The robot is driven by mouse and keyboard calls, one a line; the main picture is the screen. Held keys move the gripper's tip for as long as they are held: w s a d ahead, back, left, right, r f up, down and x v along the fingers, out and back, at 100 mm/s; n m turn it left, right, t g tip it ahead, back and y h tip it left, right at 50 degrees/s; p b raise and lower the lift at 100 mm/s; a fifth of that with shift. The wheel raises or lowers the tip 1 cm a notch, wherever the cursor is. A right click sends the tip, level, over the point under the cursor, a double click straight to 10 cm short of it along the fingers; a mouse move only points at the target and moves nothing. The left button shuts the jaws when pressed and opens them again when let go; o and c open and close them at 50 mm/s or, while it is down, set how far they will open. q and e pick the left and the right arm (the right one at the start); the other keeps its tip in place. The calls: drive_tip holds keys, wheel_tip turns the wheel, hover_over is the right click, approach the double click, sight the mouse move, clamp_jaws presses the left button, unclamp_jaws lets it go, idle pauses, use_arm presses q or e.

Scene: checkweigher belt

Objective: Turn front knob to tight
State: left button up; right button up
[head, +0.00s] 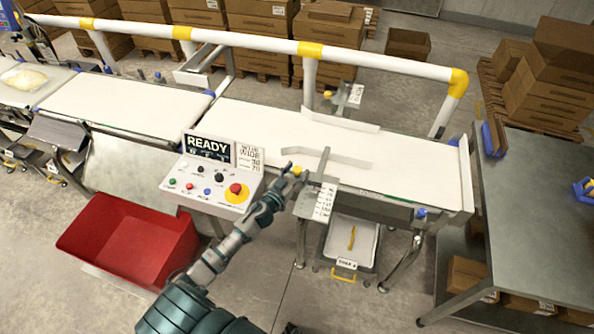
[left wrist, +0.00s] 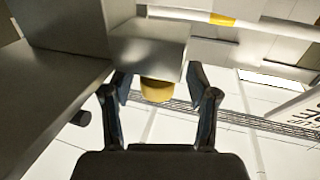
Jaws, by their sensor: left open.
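The front knob (head: 297,171) is small and yellow, on the front guide-rail bracket at the belt's near edge. My left gripper (head: 284,179) reaches up to it from the lower left. In the left wrist view the yellow knob (left wrist: 157,90) sits under a grey metal block, between the two open fingers (left wrist: 160,95) of my left gripper. Clear gaps show on both sides of the knob, so the fingers do not close on it. A scale plate (head: 324,201) with printed marks is beside the knob. My right gripper is in neither view.
A control box (head: 213,183) with a READY display and a red emergency button stands just left of my left arm. A red bin (head: 130,240) is on the floor at left. The white belt (head: 400,165) is empty. A second yellow knob (head: 328,94) is at the far rail.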

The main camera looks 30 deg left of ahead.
use_arm(q)
drive_tip(key=shift+w, duration=0.2)
drive_tip(key=shift+c, duration=0.2)
drive_tip(key=shift+d, duration=0.15)
clamp_jaws()
